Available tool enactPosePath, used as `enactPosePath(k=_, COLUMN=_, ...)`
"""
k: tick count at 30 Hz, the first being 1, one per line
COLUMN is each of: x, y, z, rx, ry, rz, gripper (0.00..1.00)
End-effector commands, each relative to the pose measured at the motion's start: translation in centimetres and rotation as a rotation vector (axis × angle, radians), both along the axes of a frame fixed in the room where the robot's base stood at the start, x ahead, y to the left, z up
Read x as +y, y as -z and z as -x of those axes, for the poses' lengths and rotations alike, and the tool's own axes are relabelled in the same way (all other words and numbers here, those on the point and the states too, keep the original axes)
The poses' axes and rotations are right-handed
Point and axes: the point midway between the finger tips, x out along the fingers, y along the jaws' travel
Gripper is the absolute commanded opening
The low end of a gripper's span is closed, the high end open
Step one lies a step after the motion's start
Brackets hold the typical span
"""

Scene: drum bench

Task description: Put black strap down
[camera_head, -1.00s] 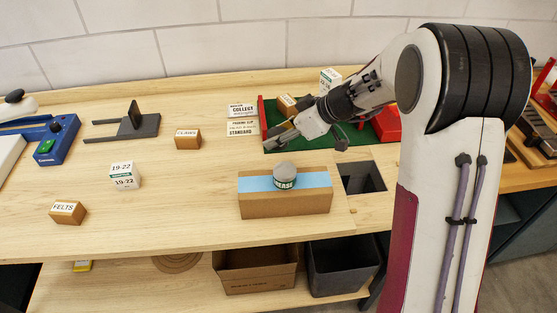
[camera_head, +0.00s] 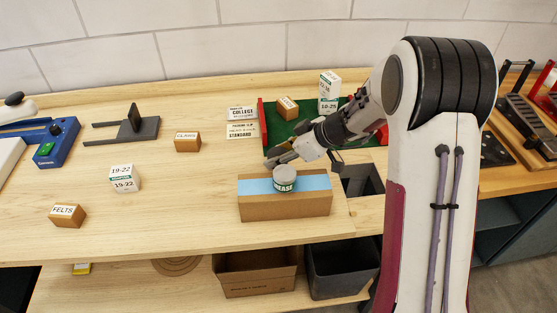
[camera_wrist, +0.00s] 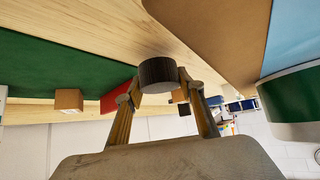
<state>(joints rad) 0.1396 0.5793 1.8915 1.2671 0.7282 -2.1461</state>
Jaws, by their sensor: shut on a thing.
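My gripper (camera_head: 272,157) is over the wood bench, at the front-left corner of the green mat and behind the cardboard box with the blue top. In the wrist view my gripper (camera_wrist: 158,80) is shut on a dark, ribbed, round piece, which I take for the black strap (camera_wrist: 158,71). It sits between the two fingertips, close to the bare wood. Whether it touches the bench I cannot tell. In the head view I cannot make the strap out.
A grease tin (camera_head: 284,178) stands on the blue-topped box (camera_head: 285,207), close to my gripper. The green mat (camera_head: 280,126) with red sides holds a small brown block (camera_head: 286,107). A square opening (camera_head: 362,180) lies right of the box.

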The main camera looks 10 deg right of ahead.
Motion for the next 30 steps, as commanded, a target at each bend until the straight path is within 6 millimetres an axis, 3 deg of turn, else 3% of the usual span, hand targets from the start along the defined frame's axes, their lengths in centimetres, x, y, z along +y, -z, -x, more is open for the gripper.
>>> enactPosePath(k=6, x=0.0, y=2.1, z=0.0, rx=0.001, ry=0.001, rz=0.000, gripper=0.13)
enactPosePath(k=21, x=0.0, y=2.6, z=0.0, rx=0.001, ry=0.001, rz=0.000, gripper=0.13)
enactPosePath(k=22, x=0.0, y=2.6, z=0.0, rx=0.001, ry=0.001, rz=0.000, gripper=0.43)
enactPosePath(k=23, x=0.0, y=2.5, z=0.0, rx=0.001, ry=0.001, rz=0.000, gripper=0.51)
enactPosePath(k=24, x=0.0, y=2.5, z=0.0, rx=0.001, ry=0.001, rz=0.000, gripper=0.55)
enactPosePath(k=30, x=0.0, y=2.5, z=0.0, rx=0.001, ry=0.001, rz=0.000, gripper=0.55)
